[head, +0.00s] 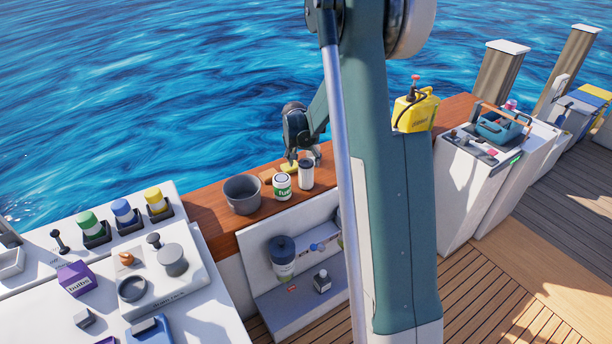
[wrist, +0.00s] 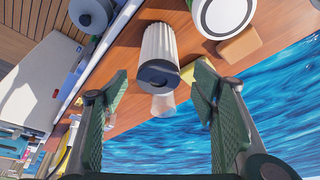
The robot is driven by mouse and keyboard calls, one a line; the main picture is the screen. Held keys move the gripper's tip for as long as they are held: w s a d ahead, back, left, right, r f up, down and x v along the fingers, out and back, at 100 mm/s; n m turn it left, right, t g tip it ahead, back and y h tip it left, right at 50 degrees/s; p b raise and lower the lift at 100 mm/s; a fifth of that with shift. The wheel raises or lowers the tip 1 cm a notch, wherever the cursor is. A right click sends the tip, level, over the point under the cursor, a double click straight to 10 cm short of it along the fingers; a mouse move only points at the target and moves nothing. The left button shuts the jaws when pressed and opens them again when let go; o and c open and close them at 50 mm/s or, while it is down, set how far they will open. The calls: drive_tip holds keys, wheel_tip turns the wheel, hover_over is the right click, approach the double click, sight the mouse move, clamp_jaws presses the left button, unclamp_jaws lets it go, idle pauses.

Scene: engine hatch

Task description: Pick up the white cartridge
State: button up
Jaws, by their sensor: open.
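The white cartridge (head: 306,174) stands upright on the brown wooden ledge in the head view, to the right of a green-labelled white can. In the wrist view the white cartridge (wrist: 160,43) shows pleated sides and a dark end cap, centred between the fingers. In the wrist view my gripper (wrist: 160,72) is open, one dark green finger on each side, with no visible contact. Nothing is held.
The green-labelled can (head: 282,187) is close beside the cartridge. A grey bucket (head: 242,195) stands further left. A tan block (wrist: 240,45) and a yellow item (head: 290,167) lie behind. A yellow sprayer (head: 415,108) stands right. Shelves (head: 308,292) are below the ledge; water is beyond.

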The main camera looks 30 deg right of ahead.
sight(306, 163)
drive_tip(key=shift+w+d+f, duration=0.25)
drive_tip(key=shift+d+f, duration=0.35)
drive_tip(key=shift+f, duration=0.2)
drive_tip(key=shift+x, duration=1.3)
drive_tip(key=shift+f, duration=0.15)
drive_tip(key=shift+a+b+x, duration=0.15)
drive_tip(key=shift+b+x, duration=0.15)
drive_tip(key=shift+x, duration=0.45)
drive_tip(key=shift+a+b+x, duration=0.1)
drive_tip(key=shift+b+x, duration=0.15)
drive_tip(key=shift+x, duration=1.55)
drive_tip(key=shift+s, duration=0.2)
